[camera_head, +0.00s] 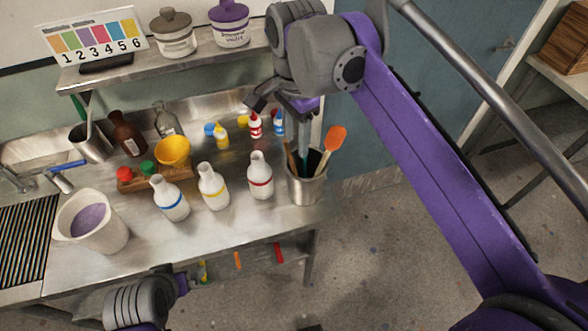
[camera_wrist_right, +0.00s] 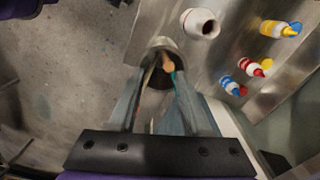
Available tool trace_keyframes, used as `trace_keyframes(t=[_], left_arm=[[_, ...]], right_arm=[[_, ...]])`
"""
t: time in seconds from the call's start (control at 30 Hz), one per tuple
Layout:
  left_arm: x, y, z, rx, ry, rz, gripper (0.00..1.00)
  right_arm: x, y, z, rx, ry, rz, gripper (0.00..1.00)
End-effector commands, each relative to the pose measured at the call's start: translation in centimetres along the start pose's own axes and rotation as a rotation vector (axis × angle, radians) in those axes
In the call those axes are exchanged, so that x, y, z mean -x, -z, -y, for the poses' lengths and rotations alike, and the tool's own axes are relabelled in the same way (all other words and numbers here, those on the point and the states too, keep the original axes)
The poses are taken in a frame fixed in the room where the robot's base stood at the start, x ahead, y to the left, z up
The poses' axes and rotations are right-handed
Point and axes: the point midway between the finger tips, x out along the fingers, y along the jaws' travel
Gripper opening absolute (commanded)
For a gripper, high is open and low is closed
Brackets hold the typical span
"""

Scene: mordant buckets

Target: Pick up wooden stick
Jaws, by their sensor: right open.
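A thin brown wooden stick (camera_head: 290,157) stands leaning in a metal cup (camera_head: 307,191) at the right end of the steel counter. An orange spatula (camera_head: 335,138) and a teal-handled tool share the cup. My right gripper (camera_head: 284,106) is open above the cup, pointing down. In the right wrist view, its spread fingers (camera_wrist_right: 160,88) frame the cup (camera_wrist_right: 163,45) and the handles in it, with nothing visibly gripped. I cannot tell which handle there is the wooden stick. My left arm shows at the bottom left in the head view; its fingers cannot be made out.
White bottles with blue, yellow and red bands (camera_head: 260,176) stand left of the cup. Small dropper bottles (camera_head: 255,125) stand behind it. A yellow bowl (camera_head: 173,152), a white bucket (camera_head: 92,222) and a shelf with jars (camera_head: 173,38) lie farther left. Floor is open to the right.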

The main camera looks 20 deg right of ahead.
Motion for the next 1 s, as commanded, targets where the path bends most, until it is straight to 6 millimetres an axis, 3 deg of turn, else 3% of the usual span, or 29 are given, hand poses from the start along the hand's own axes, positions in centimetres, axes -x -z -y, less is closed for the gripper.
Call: trace_keyframes(t=[0.4,0.67,0.93,1.0], left_arm=[[-0.1,-0.1,0.0,0.0,0.0,0.001,1.0],[-0.1,-0.1,0.0,0.0,0.0,0.001,1.0],[-0.1,-0.1,0.0,0.0,0.0,0.001,1.0],[-0.1,-0.1,0.0,0.0,0.0,0.001,1.0]], right_arm=[[-5.0,-0.8,0.4,0.0,0.001,0.0,0.49],[-5.2,-0.8,0.4,0.0,0.001,0.0,0.49],[-5.2,-0.8,0.4,0.0,0.001,0.0,0.02],[-5.2,-0.8,0.4,0.0,0.001,0.0,0.0]])
